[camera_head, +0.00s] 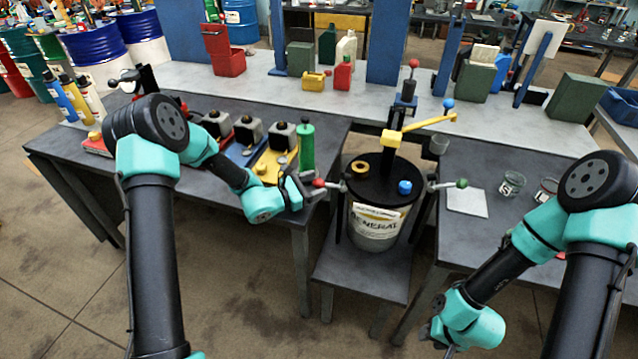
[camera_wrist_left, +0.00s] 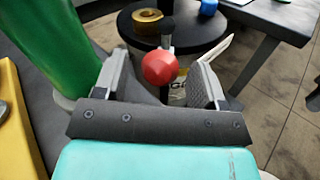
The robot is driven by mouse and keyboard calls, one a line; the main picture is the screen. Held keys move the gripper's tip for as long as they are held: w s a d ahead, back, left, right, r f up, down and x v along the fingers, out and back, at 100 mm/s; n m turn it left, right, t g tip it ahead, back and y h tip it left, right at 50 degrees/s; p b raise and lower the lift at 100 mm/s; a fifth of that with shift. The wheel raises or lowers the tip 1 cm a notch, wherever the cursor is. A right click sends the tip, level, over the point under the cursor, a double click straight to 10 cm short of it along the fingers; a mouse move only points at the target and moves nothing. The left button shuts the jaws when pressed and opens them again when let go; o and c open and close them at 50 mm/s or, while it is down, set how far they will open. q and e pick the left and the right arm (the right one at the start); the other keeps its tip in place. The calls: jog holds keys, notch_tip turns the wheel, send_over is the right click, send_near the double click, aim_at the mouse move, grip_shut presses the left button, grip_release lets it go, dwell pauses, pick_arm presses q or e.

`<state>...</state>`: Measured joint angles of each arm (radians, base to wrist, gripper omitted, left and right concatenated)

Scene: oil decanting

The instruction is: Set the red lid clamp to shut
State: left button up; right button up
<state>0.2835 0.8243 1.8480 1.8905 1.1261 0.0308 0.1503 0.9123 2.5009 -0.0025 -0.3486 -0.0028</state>
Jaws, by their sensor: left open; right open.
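The red lid clamp (camera_head: 319,183) is a lever with a red ball knob at the left side of the drum's black lid (camera_head: 385,178). In the left wrist view its red knob (camera_wrist_left: 160,68) sits between my two open fingers, with a gap visible on each side. My left gripper (camera_head: 306,186) is open around the knob; it also shows in the left wrist view (camera_wrist_left: 162,80). The drum (camera_head: 376,228) is pale with a label and stands on a low stand. My right gripper (camera_head: 437,335) is low at the front right, away from the drum, open and empty.
A green cylinder (camera_head: 306,145) stands close beside my left gripper. A green-knobbed clamp (camera_head: 462,183) is at the lid's right. A yellow valve arm (camera_head: 420,128) rises behind the lid. A brass ring (camera_head: 361,167) and blue cap (camera_head: 405,187) sit on the lid.

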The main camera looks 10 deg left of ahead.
pick_arm(q)
jog(key=shift+x, duration=0.85)
grip_shut()
